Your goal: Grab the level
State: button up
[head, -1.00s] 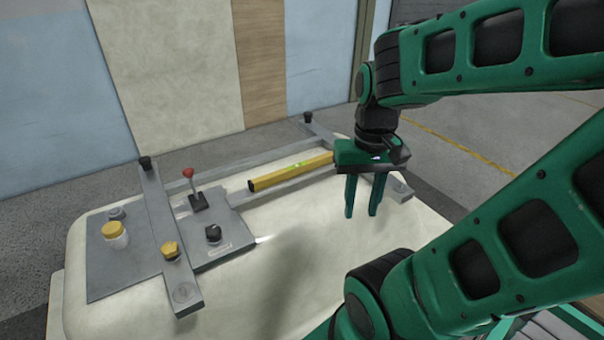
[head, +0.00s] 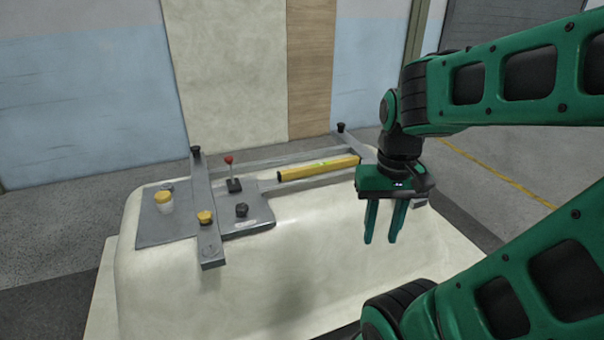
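My gripper (head: 382,240) is green and points down, to the right of and nearer than the level. Its two fingers are apart with nothing between them.
A grey plate carries a red-topped lever (head: 230,174), a black knob (head: 241,210), a yellow knob (head: 205,217) and a yellow-lidded jar (head: 164,199). The shell's front surface is clear.

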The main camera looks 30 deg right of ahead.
aim_at(286, 175)
jog(key=u, duration=1.6)
jog(key=k, duration=1.05)
jog(key=z, duration=2.05)
jog(key=i, duration=1)
jog(key=u, duration=0.05)
